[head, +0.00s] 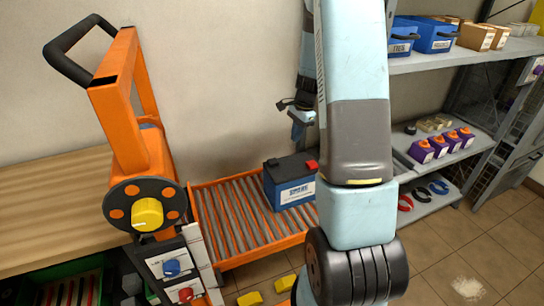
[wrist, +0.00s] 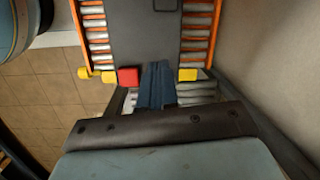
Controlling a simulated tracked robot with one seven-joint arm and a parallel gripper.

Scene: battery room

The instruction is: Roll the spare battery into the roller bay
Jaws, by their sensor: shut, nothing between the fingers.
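The spare battery (head: 292,182) is a blue block with a dark top, a white label and a red terminal cap. It sits upright on the rollers of the orange-framed roller bay (head: 232,222), towards its right side in the head view. In the wrist view the battery's dark top (wrist: 147,35) and red cap (wrist: 128,76) show, with rollers on both sides. The fingers (wrist: 157,72) overlap the battery's edge in the wrist view; contact cannot be told. My arm hides the bay's right end.
An orange frame with a black handle and yellow knob (head: 147,214) stands left of the bay, beside a wooden bench (head: 60,205). Grey shelves (head: 455,150) with blue boxes and purple-and-orange items stand at right. Yellow blocks (head: 250,298) lie in front.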

